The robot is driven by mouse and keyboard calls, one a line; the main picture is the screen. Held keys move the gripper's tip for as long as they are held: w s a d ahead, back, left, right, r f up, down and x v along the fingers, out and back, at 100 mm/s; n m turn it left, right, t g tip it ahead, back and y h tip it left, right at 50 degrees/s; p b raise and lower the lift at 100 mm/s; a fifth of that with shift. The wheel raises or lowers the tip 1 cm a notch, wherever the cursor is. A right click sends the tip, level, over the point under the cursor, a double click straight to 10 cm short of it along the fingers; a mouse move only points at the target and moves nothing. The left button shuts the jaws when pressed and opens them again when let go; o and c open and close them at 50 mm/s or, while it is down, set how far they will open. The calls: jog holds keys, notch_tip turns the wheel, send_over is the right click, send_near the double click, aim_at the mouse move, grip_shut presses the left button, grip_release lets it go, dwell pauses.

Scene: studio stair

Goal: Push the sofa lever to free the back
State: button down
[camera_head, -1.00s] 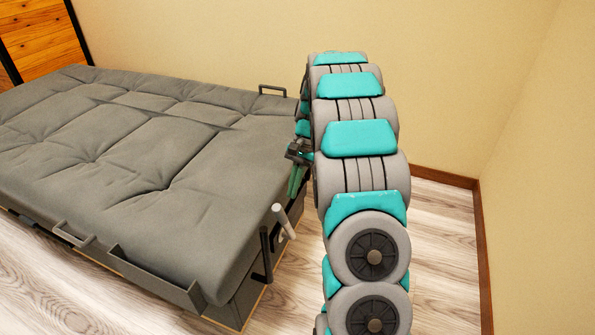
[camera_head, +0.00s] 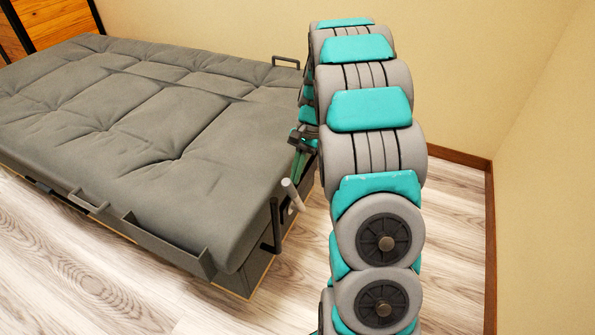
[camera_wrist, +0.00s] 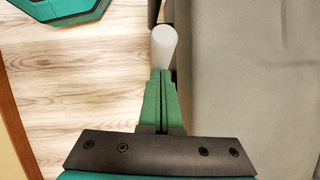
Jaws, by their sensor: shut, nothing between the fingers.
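The grey sofa (camera_head: 130,130) lies flat like a bed on the left of the head view. Its lever (camera_head: 292,195) is a short light-grey cylinder at the sofa's near right corner, beside a black bar (camera_head: 276,228). My gripper (camera_head: 297,172) has green fingers pointing down, just above and behind the lever. In the wrist view the shut fingers (camera_wrist: 161,73) hold nothing, and their tips meet the lower edge of the lever (camera_wrist: 164,44). I cannot tell whether they touch it. The sofa's side (camera_wrist: 245,80) runs along the right.
A beige wall stands behind and to the right, with a brown skirting board (camera_head: 491,235). Wood floor (camera_head: 450,230) is clear to the right of my arm. Dark handles (camera_head: 88,202) stick out from the sofa's edge.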

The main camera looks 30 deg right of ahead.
aim_at(289, 188)
jog(key=shift+t+h, duration=0.6)
jog(key=shift+h, duration=0.2)
jog(key=s+a, duration=0.1)
jog(key=s+a+f+b, duration=0.1)
jog(key=a, duration=0.1)
jog(key=shift+s+a+f, duration=0.1)
jog(key=shift+s+f, duration=0.1)
jog(key=shift+s+a+f+t+h, duration=0.3)
jog(key=shift+s+a+f+h, duration=0.15)
jog(key=shift+s+a, duration=0.2)
jog(key=shift+f, duration=0.1)
jog(key=d+r, duration=0.1)
jog(key=w+d+r, duration=0.1)
jog(key=w+d+r+p, duration=0.1)
jog(key=shift+d+r, duration=0.1)
jog(key=shift+r, duration=0.2)
notch_tip(289, 188, up, 9)
jog(key=d, duration=0.1)
jog(key=shift+s+d, duration=0.2)
